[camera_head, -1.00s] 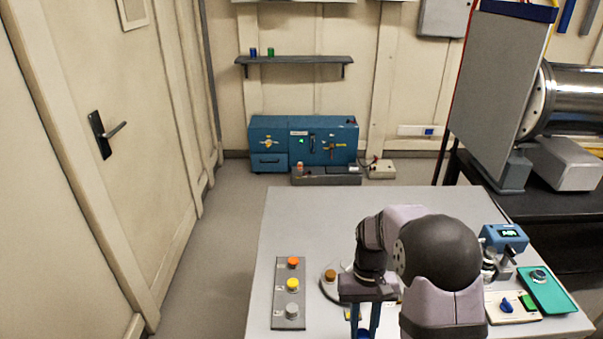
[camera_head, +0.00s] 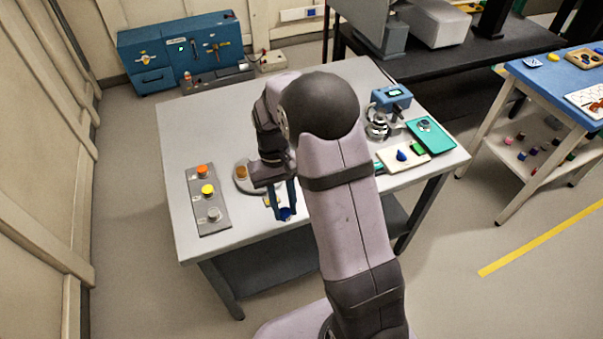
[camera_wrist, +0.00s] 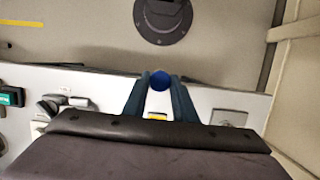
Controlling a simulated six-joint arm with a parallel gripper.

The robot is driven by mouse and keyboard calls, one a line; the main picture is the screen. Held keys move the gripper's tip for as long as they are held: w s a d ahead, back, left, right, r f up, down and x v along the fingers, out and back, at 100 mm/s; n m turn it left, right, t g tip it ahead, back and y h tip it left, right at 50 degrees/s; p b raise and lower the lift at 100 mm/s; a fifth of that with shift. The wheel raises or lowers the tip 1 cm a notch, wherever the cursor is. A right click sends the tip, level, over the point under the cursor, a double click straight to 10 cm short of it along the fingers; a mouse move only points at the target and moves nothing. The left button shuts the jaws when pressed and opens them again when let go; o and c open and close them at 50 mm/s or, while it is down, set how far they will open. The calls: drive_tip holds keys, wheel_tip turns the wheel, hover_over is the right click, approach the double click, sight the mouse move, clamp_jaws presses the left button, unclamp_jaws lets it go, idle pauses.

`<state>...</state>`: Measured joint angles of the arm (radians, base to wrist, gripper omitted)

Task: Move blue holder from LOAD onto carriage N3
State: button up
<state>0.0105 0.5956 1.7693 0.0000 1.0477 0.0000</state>
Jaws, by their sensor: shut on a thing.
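The blue holder (camera_head: 286,215) is between the fingertips of my gripper (camera_head: 286,208), which points down near the table's front edge. In the wrist view its round blue end (camera_wrist: 160,82) shows between the two fingers of my gripper (camera_wrist: 160,77). The holder appears to be held above the table, but its exact height is unclear. A round grey disc (camera_head: 243,186) with a brown-orange piece lies just behind my gripper, partly hidden by it. I cannot read any LOAD or N3 label, so I cannot tell which spot is carriage N3.
A grey plate (camera_head: 222,226) with orange, yellow and grey round pieces lies left on the table (camera_head: 180,150). A cream control box (camera_head: 388,161), a green tray (camera_head: 440,143) and a blue-topped instrument (camera_head: 391,98) stand right. My arm hides the table's middle.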

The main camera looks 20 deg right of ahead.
drive_tip(key=s+d+r+m+p, duration=0.2)
drive_tip(key=d+p, duration=0.4)
drive_tip(key=d, duration=0.1)
drive_tip(key=w+d+m+y+p, duration=0.1)
drive_tip(key=w+d+m, duration=0.1)
drive_tip(key=w+m, duration=0.1)
drive_tip(key=w+d+m+t+y, duration=0.1)
drive_tip(key=w+d+m, duration=0.2)
drive_tip(key=w+m, duration=0.1)
drive_tip(key=w+d+m+p, duration=0.1)
drive_tip(key=w+d+m, duration=0.2)
drive_tip(key=w, duration=0.1)
drive_tip(key=shift+w+f+t+y+p, duration=0.2)
drive_tip(key=shift+t+y+p, duration=0.1)
drive_tip(key=shift+t+y, duration=0.1)
drive_tip(key=w+d+r+m+t+h, duration=0.1)
drive_tip(key=w+m, duration=0.3)
drive_tip(key=m, duration=0.6)
drive_tip(key=w+d+r+m+t+h, duration=0.1)
drive_tip(key=w+m, duration=0.4)
drive_tip(key=m, duration=0.5)
drive_tip(key=shift+d+r+m+t, duration=0.15)
drive_tip(key=shift+r+m+t, duration=0.25)
drive_tip(key=shift+r+t, duration=0.55)
drive_tip(key=shift+f+t, duration=0.25)
drive_tip(key=shift+f, duration=0.2)
drive_tip(key=shift+f+b, duration=2.95)
drive_tip(key=shift+f, duration=0.3)
